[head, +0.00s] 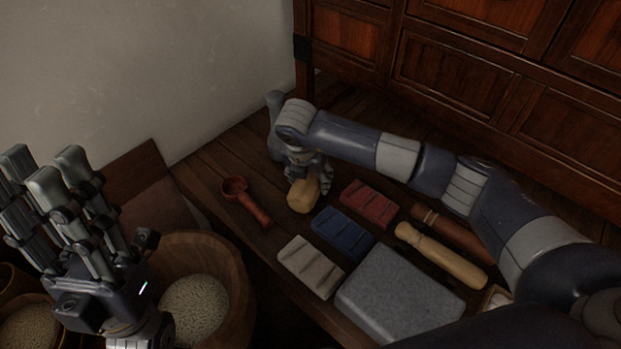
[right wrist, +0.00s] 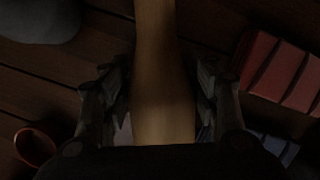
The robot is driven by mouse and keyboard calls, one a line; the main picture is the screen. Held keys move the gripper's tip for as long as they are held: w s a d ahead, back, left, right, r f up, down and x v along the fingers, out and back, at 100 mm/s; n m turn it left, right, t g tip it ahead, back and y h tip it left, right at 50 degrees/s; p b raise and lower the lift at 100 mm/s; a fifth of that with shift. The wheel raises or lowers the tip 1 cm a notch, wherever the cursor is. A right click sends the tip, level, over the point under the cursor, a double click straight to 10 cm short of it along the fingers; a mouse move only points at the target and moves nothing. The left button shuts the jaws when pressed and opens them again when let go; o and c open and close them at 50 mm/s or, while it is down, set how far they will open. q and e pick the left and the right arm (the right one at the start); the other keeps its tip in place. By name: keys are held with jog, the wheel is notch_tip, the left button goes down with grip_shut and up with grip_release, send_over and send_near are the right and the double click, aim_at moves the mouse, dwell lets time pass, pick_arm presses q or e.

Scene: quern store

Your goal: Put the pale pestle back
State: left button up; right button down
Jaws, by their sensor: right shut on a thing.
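My right gripper (head: 308,178) is shut on a pale wooden piece, whose thick blunt end (head: 303,196) shows below the fingers. In the right wrist view this piece (right wrist: 163,80) runs as a long, smooth tan shaft between the fingers, like a pestle. Whether it touches the bench is hard to tell. Another pale wooden pestle (head: 440,256) with a knobbed end lies on the bench at right, beside a darker brown one (head: 452,232). My left gripper (head: 85,225) is open and empty at the left, fingers up.
Red (head: 369,204), blue (head: 343,233) and whitish (head: 310,267) grooved blocks lie near a grey stone slab (head: 400,298). A red scoop (head: 246,202) lies left of the held piece. A grey object (head: 274,103) stands behind the gripper. A wooden grain bowl (head: 240,275) is below left.

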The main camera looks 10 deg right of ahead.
jog(key=shift+w, duration=0.1)
jog(key=shift+f, duration=0.1)
jog(key=c, duration=0.7)
grip_release()
jog(key=shift+o, duration=0.5)
